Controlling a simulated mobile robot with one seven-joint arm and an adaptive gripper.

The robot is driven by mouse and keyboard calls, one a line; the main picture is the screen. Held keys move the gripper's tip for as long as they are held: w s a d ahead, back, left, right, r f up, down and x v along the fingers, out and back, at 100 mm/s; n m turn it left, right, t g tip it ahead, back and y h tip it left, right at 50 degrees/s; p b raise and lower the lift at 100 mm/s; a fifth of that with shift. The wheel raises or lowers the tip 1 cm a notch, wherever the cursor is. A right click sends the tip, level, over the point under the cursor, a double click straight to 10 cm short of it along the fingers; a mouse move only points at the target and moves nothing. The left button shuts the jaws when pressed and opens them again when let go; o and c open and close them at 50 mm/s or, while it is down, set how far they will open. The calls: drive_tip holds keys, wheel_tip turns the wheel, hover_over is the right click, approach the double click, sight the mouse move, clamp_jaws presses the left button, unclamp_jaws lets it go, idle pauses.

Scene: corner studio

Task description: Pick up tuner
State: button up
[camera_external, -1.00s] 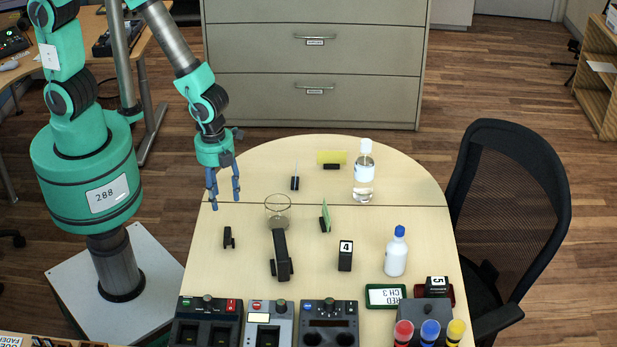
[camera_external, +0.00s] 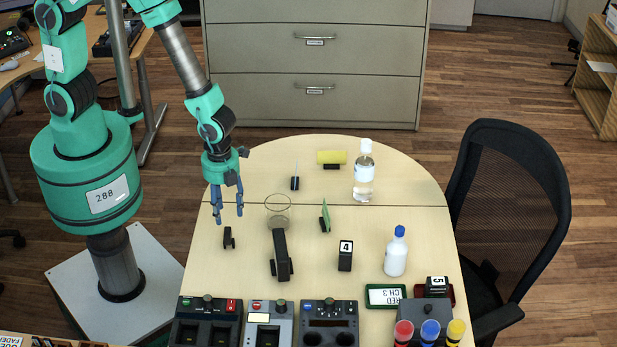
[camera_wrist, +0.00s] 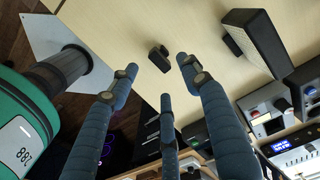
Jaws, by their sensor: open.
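The tuner appears to be the small black clip-like object (camera_external: 228,238) on the left part of the table. It also shows in the wrist view (camera_wrist: 159,59), resting on the pale tabletop just beyond my fingertips. My gripper (camera_external: 228,216) has blue fingers and points down, above and close to the tuner. In the wrist view my gripper (camera_wrist: 158,77) has its fingers spread with nothing between them. They look apart from the tuner.
Several devices, including a black two-slot unit (camera_external: 207,322), line the table's (camera_external: 212,275) near edge. Bottles (camera_external: 396,252) stand further right. The table around the tuner is clear.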

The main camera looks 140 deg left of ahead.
sight(229, 230)
drive_tip(key=shift+f+b, duration=0.4)
drive_tip(key=shift+f, duration=2.4)
drive_tip(key=shift+d+f+b, duration=0.15)
drive_tip(key=shift+f+b, duration=0.45)
drive_tip(key=shift+f, duration=2.05)
drive_tip(key=shift+c, duration=0.2)
drive_tip(key=c, duration=0.9)
drive_tip(key=o, duration=0.9)
drive_tip(key=shift+o, duration=0.2)
drive_tip(key=shift+r, duration=0.15)
